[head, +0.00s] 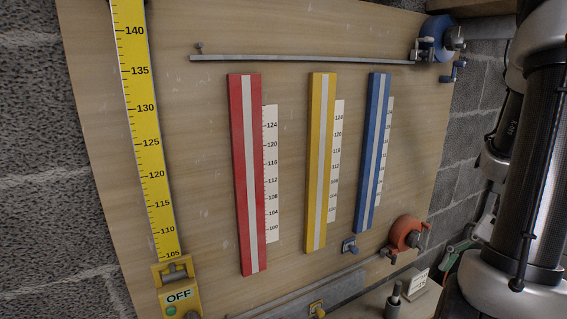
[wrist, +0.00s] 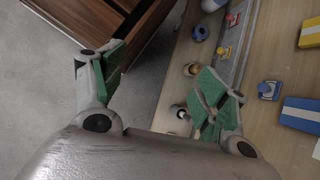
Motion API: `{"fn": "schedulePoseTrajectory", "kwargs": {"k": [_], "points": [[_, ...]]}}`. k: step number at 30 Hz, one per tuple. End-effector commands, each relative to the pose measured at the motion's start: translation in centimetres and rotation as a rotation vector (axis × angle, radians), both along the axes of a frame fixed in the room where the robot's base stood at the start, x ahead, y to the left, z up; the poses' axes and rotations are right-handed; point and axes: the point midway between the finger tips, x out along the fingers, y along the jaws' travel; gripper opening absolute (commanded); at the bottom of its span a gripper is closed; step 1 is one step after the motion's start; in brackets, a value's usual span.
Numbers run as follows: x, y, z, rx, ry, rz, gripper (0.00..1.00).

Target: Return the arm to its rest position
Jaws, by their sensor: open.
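My gripper (wrist: 158,88) is open in the wrist view. Its two fingers with green pads stand wide apart, and nothing is between them. Below the gap are grey floor and the edge of a wooden shelf. In the head view my arm fills the right side, upright in front of the board's right edge. A small green-edged part shows low beside it, perhaps a fingertip; the rest of the gripper is hidden there.
A wooden board (head: 200,100) carries red (head: 240,170), yellow (head: 317,160) and blue (head: 370,150) striped bars with scales. A blue reel (head: 437,33) and an orange reel (head: 405,233) sit at right. In the wrist view, small knobs (wrist: 190,69) lie near the right finger, and a brown wooden cabinet (wrist: 150,35) is behind.

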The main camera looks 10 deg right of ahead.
Motion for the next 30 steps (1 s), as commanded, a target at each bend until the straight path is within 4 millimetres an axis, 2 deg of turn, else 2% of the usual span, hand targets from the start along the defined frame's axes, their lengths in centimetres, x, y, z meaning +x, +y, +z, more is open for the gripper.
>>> {"fn": "schedulePoseTrajectory", "kwargs": {"k": [3, 9, 14, 18, 23, 30], "points": [[0.2, 0.4, 3.3, -0.155, -0.105, 0.266, 0.74], [1.0, 1.7, 8.5, -0.39, -0.272, 0.635, 0.74], [1.5, 3.9, 12.4, -0.542, -0.424, 0.834, 0.74], [1.9, 6.7, 15.2, -0.615, -0.579, 0.945, 0.74], [2.2, 9.0, 17.4, -0.648, -0.712, 1.027, 0.74], [2.4, 9.7, 17.5, -0.64, -0.728, 1.056, 0.74]]}}
